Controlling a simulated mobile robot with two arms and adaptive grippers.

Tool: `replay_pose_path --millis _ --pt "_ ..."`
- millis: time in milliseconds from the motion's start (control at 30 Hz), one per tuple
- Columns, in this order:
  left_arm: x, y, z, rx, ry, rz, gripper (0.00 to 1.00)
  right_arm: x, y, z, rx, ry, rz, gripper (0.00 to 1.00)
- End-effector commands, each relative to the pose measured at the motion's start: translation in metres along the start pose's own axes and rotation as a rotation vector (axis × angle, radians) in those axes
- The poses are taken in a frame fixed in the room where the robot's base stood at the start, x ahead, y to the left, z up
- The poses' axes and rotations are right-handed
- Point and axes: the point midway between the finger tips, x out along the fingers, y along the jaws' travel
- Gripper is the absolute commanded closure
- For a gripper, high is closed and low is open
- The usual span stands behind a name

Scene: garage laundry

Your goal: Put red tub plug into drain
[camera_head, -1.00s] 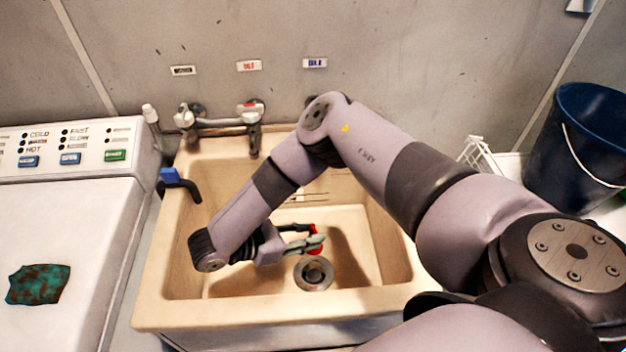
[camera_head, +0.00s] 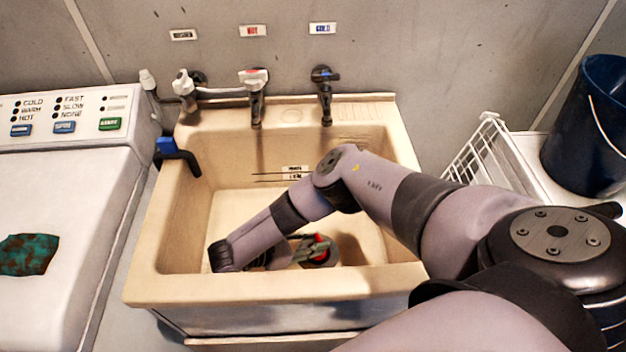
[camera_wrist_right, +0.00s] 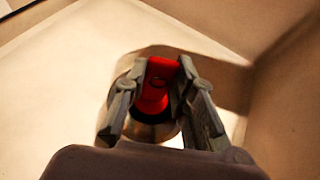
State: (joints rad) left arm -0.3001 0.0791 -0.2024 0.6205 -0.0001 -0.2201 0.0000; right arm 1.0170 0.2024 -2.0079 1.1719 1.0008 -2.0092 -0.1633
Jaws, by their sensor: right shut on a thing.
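The red tub plug (camera_head: 319,246) is between the fingers of my right gripper (camera_head: 308,252), low inside the beige sink (camera_head: 240,292). In the right wrist view the red plug (camera_wrist_right: 156,85) is pinched between the two grey fingertips of the gripper (camera_wrist_right: 160,80). The metal drain ring (camera_wrist_right: 125,66) shows behind and around the plug there, and a part of the drain (camera_head: 326,262) shows beside the gripper in the head view. I cannot tell whether the plug's lower end is inside the drain opening. My left gripper is not in view.
Taps (camera_head: 255,90) stand along the sink's back rim. A blue-handled fitting (camera_head: 172,152) is at its left rim. A washing machine (camera_head: 75,210) with a dark cloth (camera_head: 27,254) stands left. A white wire rack (camera_head: 480,150) and blue bucket (camera_head: 590,130) are at right.

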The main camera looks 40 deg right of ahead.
Motion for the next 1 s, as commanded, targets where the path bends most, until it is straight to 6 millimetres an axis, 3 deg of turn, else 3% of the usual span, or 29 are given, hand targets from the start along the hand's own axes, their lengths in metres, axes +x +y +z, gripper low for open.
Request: replay_pose_path --millis 300,333,600,1000 --pt "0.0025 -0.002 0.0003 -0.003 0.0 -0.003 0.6 0.0021 -0.0002 -0.0043 0.0 0.0 -0.001 1.0" --pt "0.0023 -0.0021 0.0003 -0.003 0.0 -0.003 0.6 0.0021 -0.0001 -0.0043 0.0 0.0 -0.001 0.75" --pt "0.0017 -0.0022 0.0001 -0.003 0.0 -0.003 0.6 0.0017 0.0 -0.0035 0.0 0.0 0.0 0.57" --pt "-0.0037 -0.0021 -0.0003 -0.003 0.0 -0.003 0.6 -0.0028 0.0007 0.0045 0.001 0.001 0.002 0.56"
